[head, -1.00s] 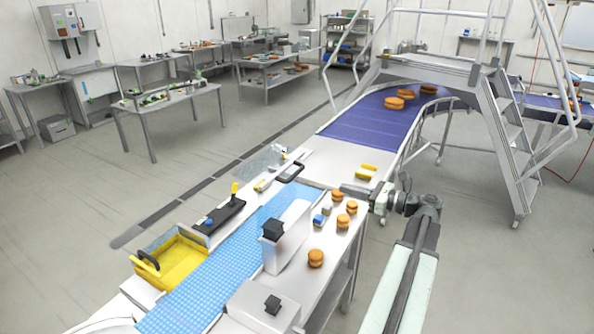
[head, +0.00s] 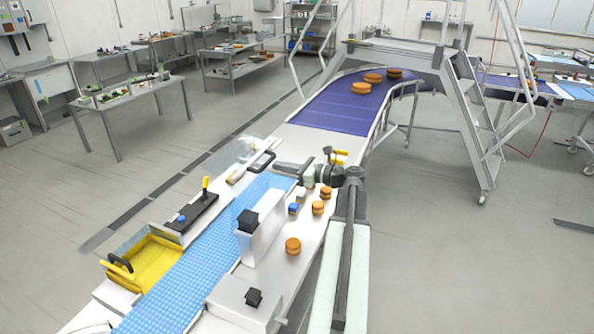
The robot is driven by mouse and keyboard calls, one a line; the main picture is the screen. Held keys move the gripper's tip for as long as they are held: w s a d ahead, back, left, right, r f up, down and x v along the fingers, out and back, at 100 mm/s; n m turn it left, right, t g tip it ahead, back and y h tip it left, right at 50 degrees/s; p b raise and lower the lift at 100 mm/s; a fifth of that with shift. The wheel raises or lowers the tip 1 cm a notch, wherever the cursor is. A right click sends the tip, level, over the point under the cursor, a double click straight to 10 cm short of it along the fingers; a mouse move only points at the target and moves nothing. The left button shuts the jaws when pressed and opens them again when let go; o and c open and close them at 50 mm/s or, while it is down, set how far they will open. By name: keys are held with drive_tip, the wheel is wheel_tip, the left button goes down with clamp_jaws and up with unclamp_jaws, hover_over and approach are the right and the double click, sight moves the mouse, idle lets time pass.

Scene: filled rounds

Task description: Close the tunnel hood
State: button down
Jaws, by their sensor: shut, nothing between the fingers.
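A clear panel (head: 240,150), which looks like the tunnel hood, stands at the far end of the blue belt, on its left side. A dark loop handle (head: 262,161) is beside it at its right. Its exact angle and hinge are too small to tell. My gripper (head: 281,165) is shut and empty, reaching in from the right. Its tips are just right of the handle; I cannot tell whether they touch it.
The blue belt (head: 195,275) runs along the line past a yellow bin (head: 140,265) and a white block with a black top (head: 258,230). Several filled rounds (head: 293,246) sit on the right-hand ledge. A purple conveyor (head: 335,112) passes under a step bridge (head: 455,70).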

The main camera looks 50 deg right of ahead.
drive_tip(key=shift+x, duration=0.8)
drive_tip(key=shift+r, duration=0.1)
